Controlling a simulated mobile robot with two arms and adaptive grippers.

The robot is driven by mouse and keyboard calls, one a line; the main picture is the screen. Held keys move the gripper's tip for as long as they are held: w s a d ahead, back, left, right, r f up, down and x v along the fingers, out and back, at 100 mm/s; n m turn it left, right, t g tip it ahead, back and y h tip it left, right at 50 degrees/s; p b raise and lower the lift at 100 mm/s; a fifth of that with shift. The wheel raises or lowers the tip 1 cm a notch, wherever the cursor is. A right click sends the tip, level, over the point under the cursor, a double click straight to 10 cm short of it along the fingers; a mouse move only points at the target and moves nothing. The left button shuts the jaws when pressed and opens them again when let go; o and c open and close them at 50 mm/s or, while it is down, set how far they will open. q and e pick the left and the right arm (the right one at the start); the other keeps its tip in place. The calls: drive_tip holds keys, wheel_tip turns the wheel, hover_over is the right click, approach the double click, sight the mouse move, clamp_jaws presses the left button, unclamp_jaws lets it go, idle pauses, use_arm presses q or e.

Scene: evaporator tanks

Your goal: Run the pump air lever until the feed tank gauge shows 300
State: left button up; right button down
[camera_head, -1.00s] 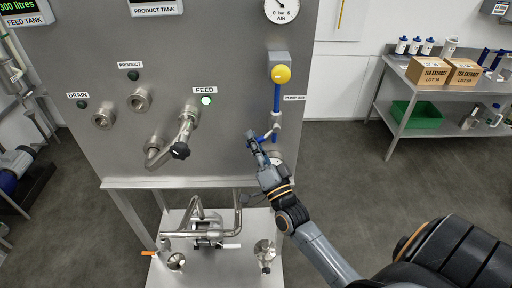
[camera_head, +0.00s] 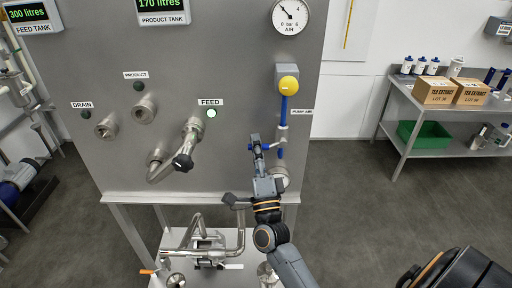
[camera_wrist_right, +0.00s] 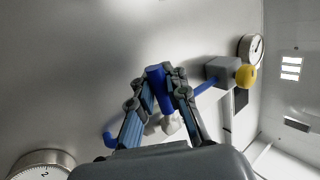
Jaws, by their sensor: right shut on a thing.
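The feed tank gauge (camera_head: 28,14) reads 300 litres in green at the top left. The blue pump air lever (camera_head: 250,147) sticks out to the left, about level, from its valve (camera_head: 282,135) on the air line, left of and below the PUMP AIR label (camera_head: 302,112). My right gripper (camera_head: 256,142) is shut on the lever. In the right wrist view, the blue lever grip (camera_wrist_right: 156,76) lies between the gripper's fingertips (camera_wrist_right: 159,80), and the fingers hide part of it. My left gripper is out of view.
The product tank gauge (camera_head: 162,6) reads 170 litres. Open floor (camera_head: 345,190) lies right of the panel.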

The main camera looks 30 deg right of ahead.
drive_tip(key=shift+f, duration=0.15)
drive_tip(key=c, duration=1.4)
unclamp_jaws()
drive_tip(key=shift+s, duration=0.1)
drive_tip(key=shift+o, duration=0.4)
drive_tip(key=v, duration=1.2)
